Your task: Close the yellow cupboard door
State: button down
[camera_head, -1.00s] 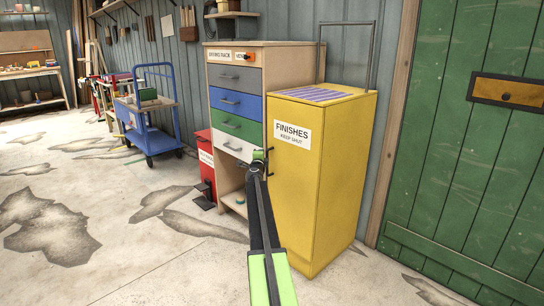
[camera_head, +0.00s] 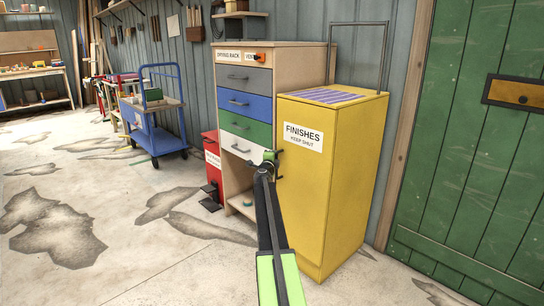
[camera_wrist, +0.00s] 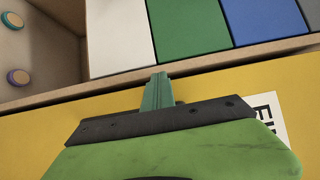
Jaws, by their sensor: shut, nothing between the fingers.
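The yellow cupboard (camera_head: 350,180) stands right of centre in the head view, with a white FINISHES, KEEP SHUT label (camera_head: 303,138) on its door. The door (camera_head: 302,210) looks flush with the body, with no clear gap; I cannot tell if it is fully shut. A dark handle (camera_head: 280,165) is at the door's left edge. My gripper (camera_head: 268,157) is shut and empty, just left of the handle. In the wrist view the gripper (camera_wrist: 159,80) lies before the yellow face (camera_wrist: 55,130), near its edge by the drawers; contact cannot be told.
A drawer cabinet (camera_head: 243,103) with several coloured drawers stands directly left of the cupboard, a red bin (camera_head: 211,160) beside it. A blue trolley (camera_head: 153,130) is farther left. A green door (camera_head: 460,150) is on the right. The floor (camera_head: 130,230) at front left is clear.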

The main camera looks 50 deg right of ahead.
jog(key=w+a, duration=0.1)
jog(key=a, duration=1.2)
jog(key=shift+a, duration=0.25)
jog(key=shift+w+a, duration=0.1)
